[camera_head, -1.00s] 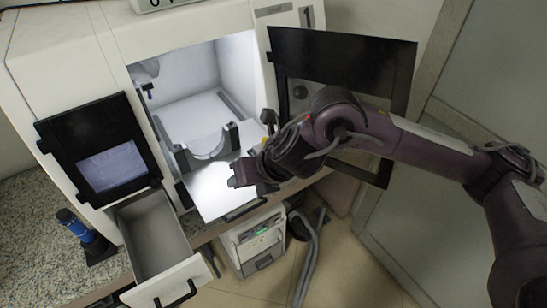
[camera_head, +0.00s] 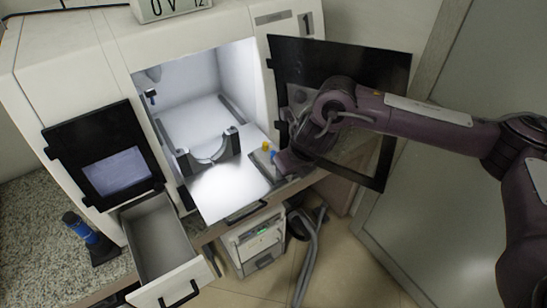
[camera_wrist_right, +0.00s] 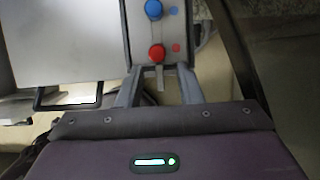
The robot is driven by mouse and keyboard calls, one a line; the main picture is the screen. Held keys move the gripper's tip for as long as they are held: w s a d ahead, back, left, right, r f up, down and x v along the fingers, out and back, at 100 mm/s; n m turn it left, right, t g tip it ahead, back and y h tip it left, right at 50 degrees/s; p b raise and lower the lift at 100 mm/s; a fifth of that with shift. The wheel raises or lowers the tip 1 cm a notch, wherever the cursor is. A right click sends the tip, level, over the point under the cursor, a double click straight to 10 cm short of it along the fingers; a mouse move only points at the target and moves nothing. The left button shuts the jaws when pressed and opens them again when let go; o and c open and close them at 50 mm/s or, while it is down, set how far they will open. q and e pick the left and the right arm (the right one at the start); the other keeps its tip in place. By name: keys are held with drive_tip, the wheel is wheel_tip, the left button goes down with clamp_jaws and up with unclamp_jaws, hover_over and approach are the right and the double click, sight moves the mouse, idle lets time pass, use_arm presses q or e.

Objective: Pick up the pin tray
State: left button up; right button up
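The pin tray is a narrow grey plate (camera_wrist_right: 140,35) at the top of the right wrist view, bearing a blue knob (camera_wrist_right: 153,9) and a red knob (camera_wrist_right: 157,52). My right gripper (camera_wrist_right: 159,72) is at the tray's near end. Its two fingers stand apart, with a thin tab of the tray reaching between them; I see no clear contact. In the head view my wrist partly hides the tray. My left gripper is not in view.
A white machine holds a grey cradle (camera_head: 208,150) on its pull-out plate (camera_head: 225,190). The open black door (camera_head: 340,55) is close behind my right arm.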

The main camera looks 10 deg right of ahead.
drive_tip(key=shift+w+f, duration=0.1)
drive_tip(key=shift+f, duration=0.15)
clamp_jaws()
drive_tip(key=shift+r, duration=0.1)
